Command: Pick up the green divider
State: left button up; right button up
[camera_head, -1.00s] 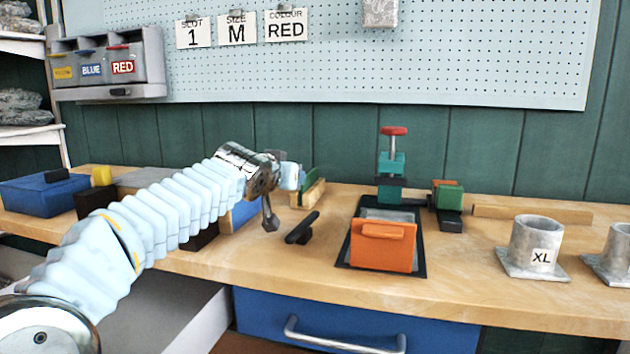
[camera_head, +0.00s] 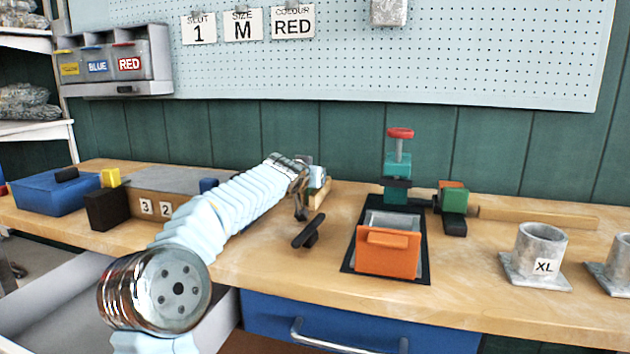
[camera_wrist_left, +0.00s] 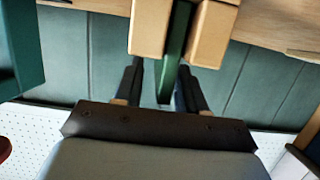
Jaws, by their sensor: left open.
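The green divider (camera_wrist_left: 173,60) stands on edge in a slot between two light wooden blocks (camera_wrist_left: 213,32) in the left wrist view. My left gripper (camera_wrist_left: 159,78) is open, with one dark finger on each side of the divider's near end. I cannot tell whether either finger touches it. In the head view my left gripper (camera_head: 311,180) is at the wooden holder (camera_head: 319,196) near the back of the bench, and the arm and gripper hide the divider there. My right gripper is not in view.
A black handle-like piece (camera_head: 306,233) lies in front of the holder. Right of it are an orange-fronted tray (camera_head: 388,253), a teal clamp with red knob (camera_head: 398,165) and a grey XL cup (camera_head: 541,243). A numbered wooden box (camera_head: 135,204) stands left.

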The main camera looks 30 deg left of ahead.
pick_arm(q)
jog(key=shift+w, duration=0.1)
jog(key=shift+c, duration=0.3)
grip_shut()
